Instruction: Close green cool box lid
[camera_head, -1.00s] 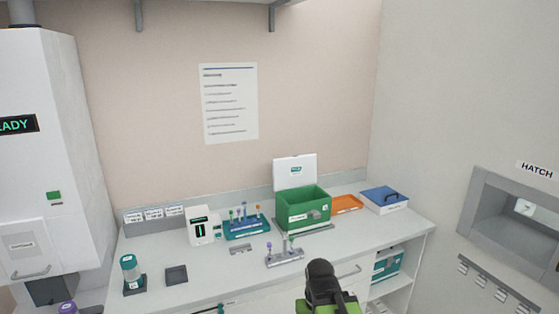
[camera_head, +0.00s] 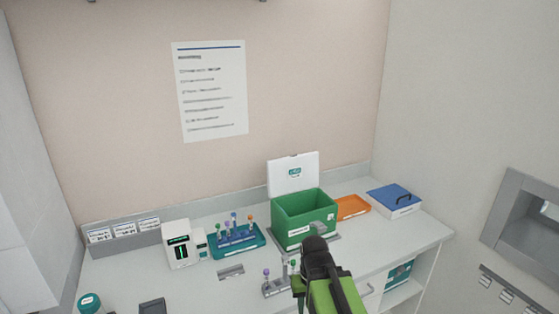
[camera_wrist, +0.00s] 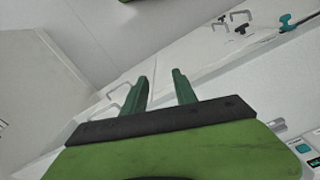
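The green cool box (camera_head: 304,218) stands on the counter near the back wall. Its white lid (camera_head: 293,173) is raised and stands upright at the back edge, so the box is open at the top. My gripper shows in the wrist view (camera_wrist: 160,88) with its two green fingers apart and nothing between them. In the head view my arm is in front of the counter, below and in front of the box, and hides part of the tube rack there; the fingers are not clear in that view. The cool box is not recognisable in the wrist view.
An orange tray (camera_head: 352,207) and a blue-lidded box (camera_head: 394,200) stand right of the cool box. A teal tube rack (camera_head: 237,241) and a white device (camera_head: 182,244) stand left. A grey tube rack (camera_head: 275,287) is in front. The wall hatch (camera_head: 525,222) is at right.

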